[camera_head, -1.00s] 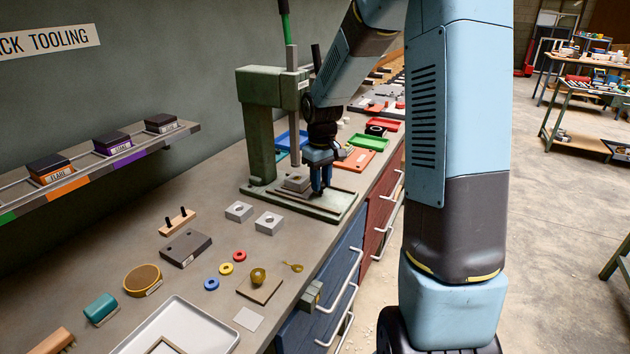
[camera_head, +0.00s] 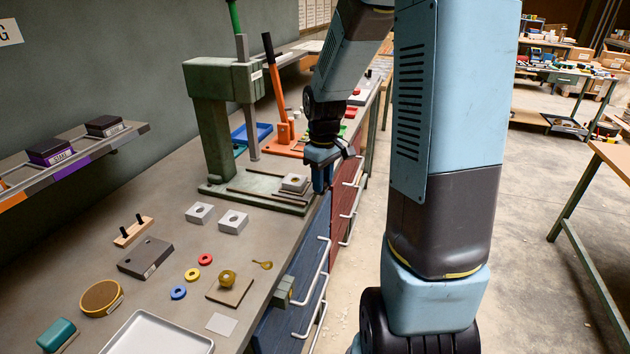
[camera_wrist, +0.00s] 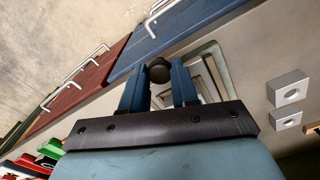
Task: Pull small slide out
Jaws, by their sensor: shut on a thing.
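The green fly press (camera_head: 213,130) stands on the bench with its ram (camera_head: 250,135) raised. The small slide lies on its low base (camera_head: 262,190), and a light grey block with a hole (camera_head: 295,182) sits at its front end, clear of the ram. My gripper (camera_head: 320,186) is at the front edge of the base, just right of the block. In the wrist view, my gripper's blue fingers (camera_wrist: 160,75) are closed about a dark round knob (camera_wrist: 158,69) at the slide's front. The knob is hidden in the head view.
An orange-handled lever tool (camera_head: 278,90) stands behind the press. Two grey blocks (camera_head: 232,221) and several coloured rings (camera_head: 192,274) lie left of and nearer than the press. Blue drawers with handles (camera_head: 322,255) face the open floor at right.

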